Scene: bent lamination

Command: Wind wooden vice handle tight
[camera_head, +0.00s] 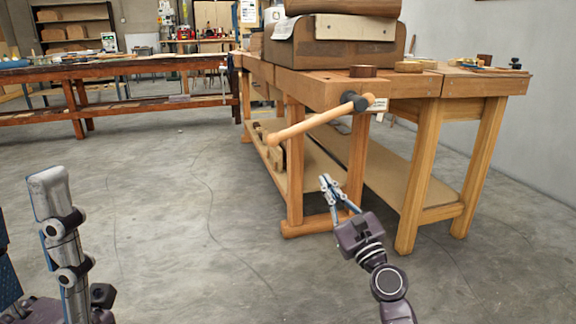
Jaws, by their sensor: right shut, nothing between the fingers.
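The wooden vice handle (318,121) is a pale bar with rounded ends, slanting up to the right in front of the workbench end. It passes through a dark vice screw head (356,101) below the bench top. My right gripper (331,183) is shut and empty, in front of the bench legs and below the handle in the picture, apart from it. At the lower left a grey link of my left arm (58,230) shows; the left gripper is not clearly visible.
The workbench (440,84) carries a large bent wooden form (335,40) with a pale sheet, plus small blocks. Its legs and low shelf (385,180) stand right behind my right gripper. Another long bench (100,65) is at the back left. The concrete floor between is clear.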

